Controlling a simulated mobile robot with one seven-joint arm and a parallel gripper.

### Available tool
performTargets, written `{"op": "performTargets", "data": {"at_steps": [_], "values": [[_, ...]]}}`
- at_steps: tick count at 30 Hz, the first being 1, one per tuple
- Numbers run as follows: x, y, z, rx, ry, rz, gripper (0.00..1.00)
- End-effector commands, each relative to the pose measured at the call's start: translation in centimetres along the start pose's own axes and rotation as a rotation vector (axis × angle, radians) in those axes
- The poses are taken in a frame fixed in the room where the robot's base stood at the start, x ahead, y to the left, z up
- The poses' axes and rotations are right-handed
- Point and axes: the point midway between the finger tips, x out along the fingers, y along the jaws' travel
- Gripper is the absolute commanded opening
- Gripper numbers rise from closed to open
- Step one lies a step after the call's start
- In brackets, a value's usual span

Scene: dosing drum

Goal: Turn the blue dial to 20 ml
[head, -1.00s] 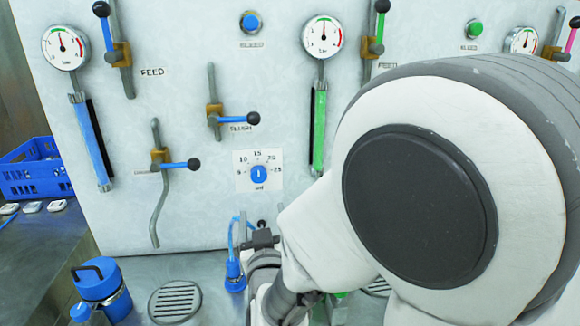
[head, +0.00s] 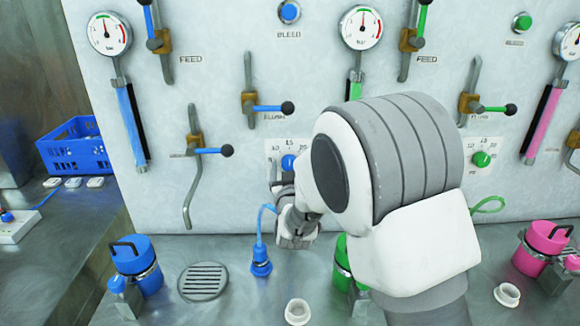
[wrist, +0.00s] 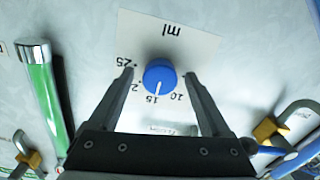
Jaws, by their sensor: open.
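The blue dial (head: 288,162) sits on a white scale card (head: 271,147) on the upright panel. My gripper (head: 283,187) is in front of the card's lower part and hides some of it. In the wrist view the blue dial (wrist: 159,77) appears upside down, between the two fingertips of my gripper (wrist: 158,75). The fingers are open, one on each side of the dial, with visible gaps. Contact cannot be seen. The dial's white pointer line points toward 15 on the scale card (wrist: 187,48). The 20 is partly hidden by a finger.
A green dial (head: 481,159) is further right on the panel. Blue-handled levers (head: 270,108) are above and left of the blue dial. A blue canister (head: 135,262), a blue plug with hose (head: 261,262) and a white cup (head: 297,312) stand on the bench below.

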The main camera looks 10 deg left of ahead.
Motion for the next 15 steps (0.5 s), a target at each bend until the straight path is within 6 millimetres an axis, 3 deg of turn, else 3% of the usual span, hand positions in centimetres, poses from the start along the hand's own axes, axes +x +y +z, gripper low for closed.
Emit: {"op": "performTargets", "data": {"at_steps": [8,15], "values": [[0.07,0.01,0.01,0.000,0.000,0.000,0.80],[0.06,0.01,-0.01,0.001,0.000,0.000,0.37]]}}
